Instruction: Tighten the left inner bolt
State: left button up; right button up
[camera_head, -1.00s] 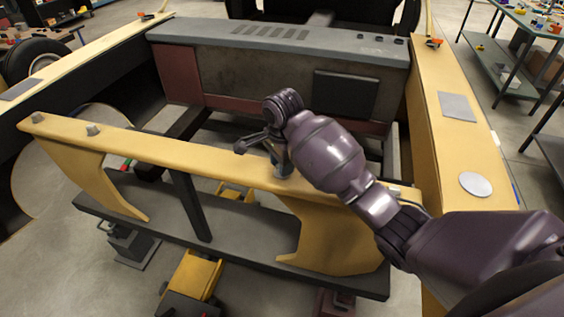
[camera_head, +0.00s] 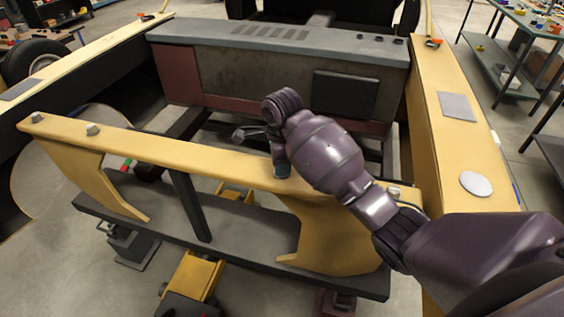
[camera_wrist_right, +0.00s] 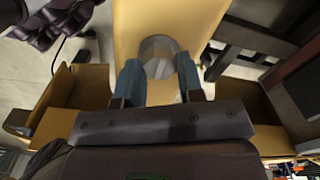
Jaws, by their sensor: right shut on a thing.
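A yellow beam (camera_head: 190,155) runs across the front of the frame. Two grey bolt heads stand on its left part: an outer bolt (camera_head: 37,117) and an inner bolt (camera_head: 92,129). Another bolt (camera_head: 393,190) shows near its right end, beside my arm. My right gripper (camera_head: 281,170) is low over the beam, right of its middle. In the right wrist view, its blue-grey fingers (camera_wrist_right: 159,82) are shut on a round grey bolt (camera_wrist_right: 158,48) on the beam. My wrist mostly hides this bolt in the head view. My left gripper is not in view.
Yellow side rails (camera_head: 455,130) flank the frame. A grey-topped panel box (camera_head: 285,40) stands behind the beam. A dark lower bar (camera_head: 240,235) runs below it. A green bench (camera_head: 500,65) is at the back right. The beam's left part is clear of my arm.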

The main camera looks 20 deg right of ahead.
jog(key=shift+w+r, duration=0.1)
jog(key=shift+r, duration=0.15)
jog(key=o, duration=0.8)
jog(key=shift+a, duration=0.1)
jog(key=shift+o, duration=0.7)
jog(key=shift+f, duration=0.15)
notch_tip(320, 180, up, 11)
jog(key=shift+s+f, duration=0.1)
jog(key=shift+s, duration=0.1)
